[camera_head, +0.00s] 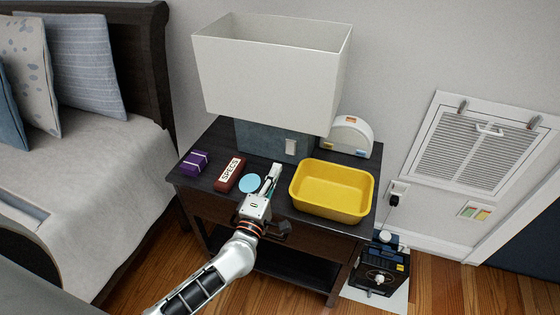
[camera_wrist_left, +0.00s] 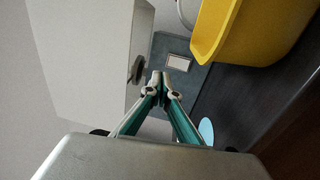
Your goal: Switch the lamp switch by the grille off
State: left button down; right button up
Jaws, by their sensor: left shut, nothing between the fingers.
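The lamp with a large white box shade (camera_head: 270,75) stands at the back of the dark nightstand, left of the wall grille (camera_head: 476,147). Its blue-grey base (camera_head: 258,138) carries a pale rectangular switch (camera_head: 291,146), which also shows in the left wrist view (camera_wrist_left: 179,62). I cannot tell which way the switch is set. My left gripper (camera_head: 273,172) is shut and empty over the nightstand, in front of the base. In the left wrist view its fingertips (camera_wrist_left: 161,76) point toward the base near the switch, apparently apart from it. My right gripper is not in view.
A yellow bin (camera_head: 332,190) stands close right of my left gripper. A blue disc (camera_head: 250,183), a red "SPECS" case (camera_head: 230,174) and a purple box (camera_head: 195,163) lie to its left. A white rounded object (camera_head: 351,136) stands behind the bin. The shade overhangs the base.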

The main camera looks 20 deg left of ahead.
pick_arm(q)
jog(key=shift+s+r, duration=0.15)
jog(key=shift+s, duration=1.05)
jog(key=s+d+f+m+g+h, duration=0.45)
jog(key=s+f+m, duration=0.55)
jog(key=s+m, duration=0.3)
jog(key=s+a+f+m+g+y, duration=0.2)
jog(key=s+a+f+m+g, duration=0.2)
jog(key=s+f+m, duration=0.5)
jog(key=shift+s+a+f, duration=0.25)
jog(key=shift+s+a, duration=0.4)
jog(key=shift+a, duration=0.15)
jog(key=shift+y, duration=0.25)
